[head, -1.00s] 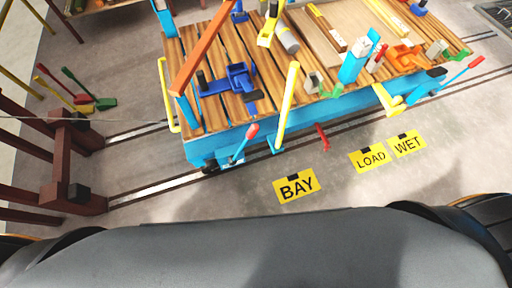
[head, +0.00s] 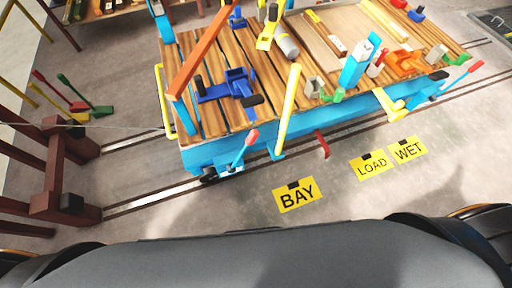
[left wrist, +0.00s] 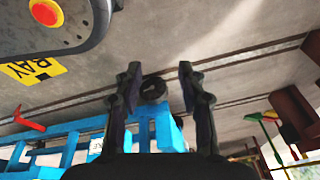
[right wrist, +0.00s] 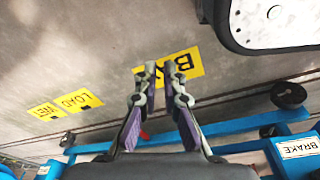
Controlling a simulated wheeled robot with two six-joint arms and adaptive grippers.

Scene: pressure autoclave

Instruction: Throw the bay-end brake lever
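The blue cart (head: 300,134) with a slatted wood deck stands on rails. At its near left corner a lever with a red grip (head: 251,137) leans up and right, by the yellow BAY sign (head: 297,195). A second red-gripped lever (head: 475,66) is at the cart's right end. Neither gripper shows in the head view. My left gripper (left wrist: 157,82) is open and empty, with a cart wheel (left wrist: 153,88) beyond its fingers. My right gripper (right wrist: 160,68) is partly open and empty, with the BAY sign beyond its tips. A BRAKE label (right wrist: 300,148) is on the cart at right.
A short red bar (head: 322,145) sticks out from the cart's near side. LOAD (head: 371,165) and WET (head: 408,150) signs lie on the floor. A dark red frame (head: 70,165) stands at left. Clear floor lies between me and the cart.

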